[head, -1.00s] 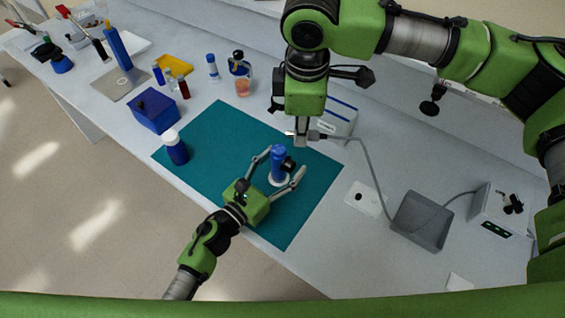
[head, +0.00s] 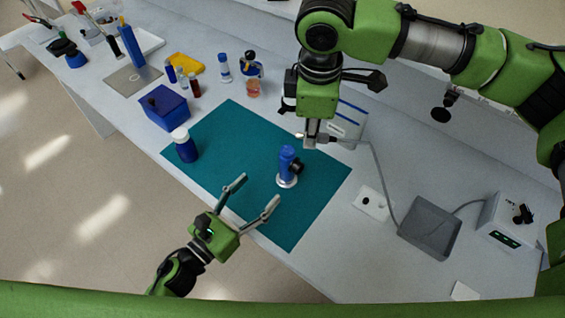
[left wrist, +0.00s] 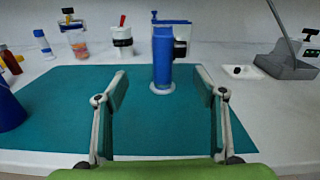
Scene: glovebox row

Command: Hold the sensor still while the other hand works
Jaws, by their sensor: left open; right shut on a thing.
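The sensor, a blue upright cylinder (head: 287,160) with a black side fitting and a white round base, stands on the teal mat (head: 230,135). It also shows in the left wrist view (left wrist: 162,60), beyond and between the fingers. My left gripper (head: 260,188) is open and empty at the mat's front edge, apart from the sensor. Its fingers also show in the left wrist view (left wrist: 163,92). My right gripper (head: 312,141) is above and behind the sensor, shut on the plug end of a grey cable (head: 374,165). The plug is mostly hidden by the fingers.
A blue bottle with a white cap (head: 185,147) stands on the mat's left part. A blue box (head: 163,108) and several small bottles stand beyond. A white box (head: 345,122) is behind my right gripper. A grey tray (head: 430,228) and white device (head: 497,222) are at right.

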